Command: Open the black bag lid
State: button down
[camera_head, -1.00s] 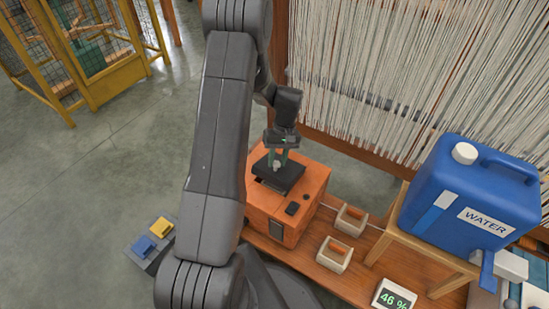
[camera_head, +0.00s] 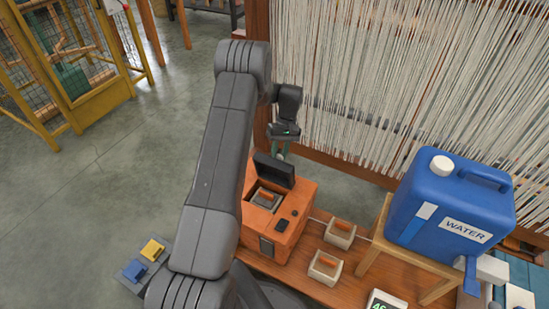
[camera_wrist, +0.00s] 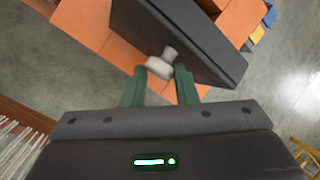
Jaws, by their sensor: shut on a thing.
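The black lid (camera_head: 273,170) stands tilted up at the back edge of an orange box (camera_head: 262,227); I see no separate bag. The box's top opening is uncovered, with a grey-rimmed well and an orange-brown piece (camera_head: 264,197) in it. My gripper (camera_head: 281,150) is behind the raised lid. In the wrist view the lid (camera_wrist: 205,40) slants across the top, and its pale grey knob (camera_wrist: 160,66) sits between the green fingertips of my gripper (camera_wrist: 161,74). The gripper is shut on the knob. The lid's hinge is not clearly visible.
Two small pale trays (camera_head: 352,243) with orange pieces stand right of the box. A blue water jug (camera_head: 420,225) sits on a wooden stand (camera_head: 371,262). White loom threads (camera_head: 380,80) hang close behind. Open floor lies to the left.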

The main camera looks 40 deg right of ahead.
jog(key=w+d+f+b, duration=0.1)
jog(key=d+f+b, duration=0.1)
jog(key=d+f, duration=0.3)
jog(key=shift+w, duration=0.3)
jog(key=shift+w+f+b, duration=0.1)
jog(key=shift+f+b, duration=0.05)
jog(key=shift+b, duration=0.15)
dwell(0.3)
jog(key=c, duration=1.1)
grip_release()
jog(key=shift+d+f, duration=0.1)
jog(key=shift+d, duration=0.2)
jog(key=shift+w+a+r, duration=0.1)
jog(key=shift+a+r, duration=0.05)
jog(key=shift+r, duration=0.05)
